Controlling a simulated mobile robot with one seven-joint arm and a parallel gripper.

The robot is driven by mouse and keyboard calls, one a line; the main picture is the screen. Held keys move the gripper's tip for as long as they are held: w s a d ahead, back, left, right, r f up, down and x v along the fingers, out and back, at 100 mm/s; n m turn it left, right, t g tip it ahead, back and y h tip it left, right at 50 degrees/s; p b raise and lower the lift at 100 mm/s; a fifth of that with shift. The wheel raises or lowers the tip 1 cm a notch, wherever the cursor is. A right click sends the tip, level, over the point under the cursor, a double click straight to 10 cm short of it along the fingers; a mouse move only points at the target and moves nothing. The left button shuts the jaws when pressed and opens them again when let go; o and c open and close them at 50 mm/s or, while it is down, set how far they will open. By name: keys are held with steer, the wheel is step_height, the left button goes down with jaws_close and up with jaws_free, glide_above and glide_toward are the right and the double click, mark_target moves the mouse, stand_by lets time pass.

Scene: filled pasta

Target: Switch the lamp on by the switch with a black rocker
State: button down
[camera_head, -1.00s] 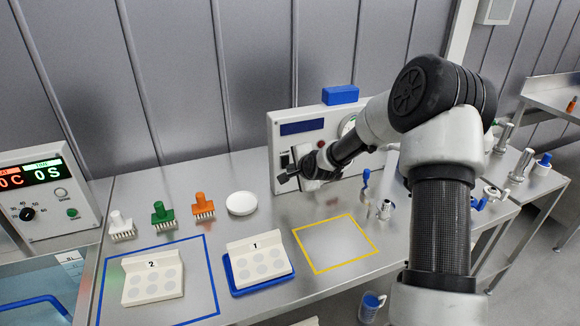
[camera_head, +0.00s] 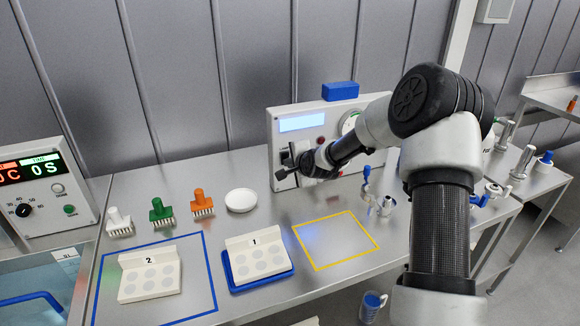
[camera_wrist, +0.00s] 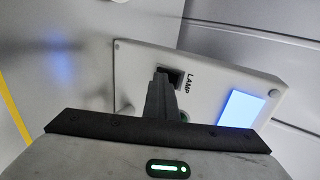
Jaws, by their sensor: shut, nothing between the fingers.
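The white panel (camera_head: 276,132) stands against the back wall. Its window (camera_head: 302,122) is lit pale blue, and it also shows bright in the wrist view (camera_wrist: 240,108). In the wrist view the black rocker (camera_wrist: 176,77) sits in the panel (camera_wrist: 215,88) beside the word LAMP. My gripper (camera_wrist: 160,76) is shut and empty, its fingertips right at the rocker and covering part of it. I cannot tell whether they touch it.
A blue block (camera_head: 340,91) lies on top of the panel. A white dish (camera_head: 241,200) and orange, green and white brushes stand left. Trays 1 (camera_head: 262,262) and 2 (camera_head: 150,277) lie in front. The yellow-marked square (camera_head: 335,243) is empty. Metal parts stand right.

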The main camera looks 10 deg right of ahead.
steer(key=shift+w+r, duration=0.15)
steer(key=shift+r, duration=0.1)
